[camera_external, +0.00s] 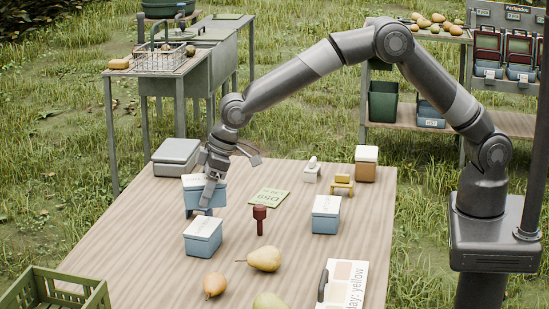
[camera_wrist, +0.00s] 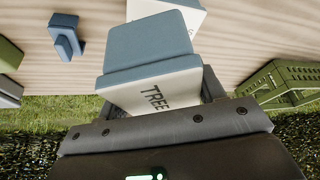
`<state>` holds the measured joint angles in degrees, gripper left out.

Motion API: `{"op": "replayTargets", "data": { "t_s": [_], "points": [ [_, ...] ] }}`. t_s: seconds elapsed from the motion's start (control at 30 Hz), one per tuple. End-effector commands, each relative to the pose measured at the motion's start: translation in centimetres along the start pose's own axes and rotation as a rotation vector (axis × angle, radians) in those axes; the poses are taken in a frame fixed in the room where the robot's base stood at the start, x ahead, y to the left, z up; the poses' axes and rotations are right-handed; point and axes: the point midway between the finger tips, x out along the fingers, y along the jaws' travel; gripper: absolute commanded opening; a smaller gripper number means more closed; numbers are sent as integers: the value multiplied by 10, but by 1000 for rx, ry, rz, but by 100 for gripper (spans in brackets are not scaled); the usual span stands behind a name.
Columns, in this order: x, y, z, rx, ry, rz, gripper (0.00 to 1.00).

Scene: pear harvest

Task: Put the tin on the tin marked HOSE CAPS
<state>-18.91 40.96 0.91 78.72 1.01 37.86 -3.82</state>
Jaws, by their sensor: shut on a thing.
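My gripper (camera_external: 207,193) is shut on a blue tin with a pale lid (camera_external: 190,184), at the left side of the table. In the wrist view the held tin (camera_wrist: 150,50) shows blue sides and a pale face with the printed word "TREE"; the rest of its label is hidden. Another blue tin with a white lid (camera_external: 203,237) stands just in front of it. A third such tin (camera_external: 326,214) stands to the right. I cannot read either label, so I cannot tell which says HOSE CAPS. Whether the held tin touches the table is unclear.
A green crate (camera_external: 75,280) stands front left.

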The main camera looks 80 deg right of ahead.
Motion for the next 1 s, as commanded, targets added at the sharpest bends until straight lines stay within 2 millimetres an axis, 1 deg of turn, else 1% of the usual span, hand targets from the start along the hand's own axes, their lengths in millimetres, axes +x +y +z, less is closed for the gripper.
{"op": "replayTargets", "data": {
  "t_s": [0.03,0.1,0.23,0.37,0.5,0.87,0.9,1.0],
  "points": [
    [6,-6,-2,0,0,1,33],
    [10,-10,-5,0,2,1,33],
    [16,-14,-4,1,0,1,33],
    [30,-14,2,1,-2,1,33],
    [48,-14,10,1,-1,1,33],
    [52,-13,11,1,1,1,33],
    [53,-13,12,1,0,1,63],
    [53,-13,12,1,0,1,72]
  ]
}}
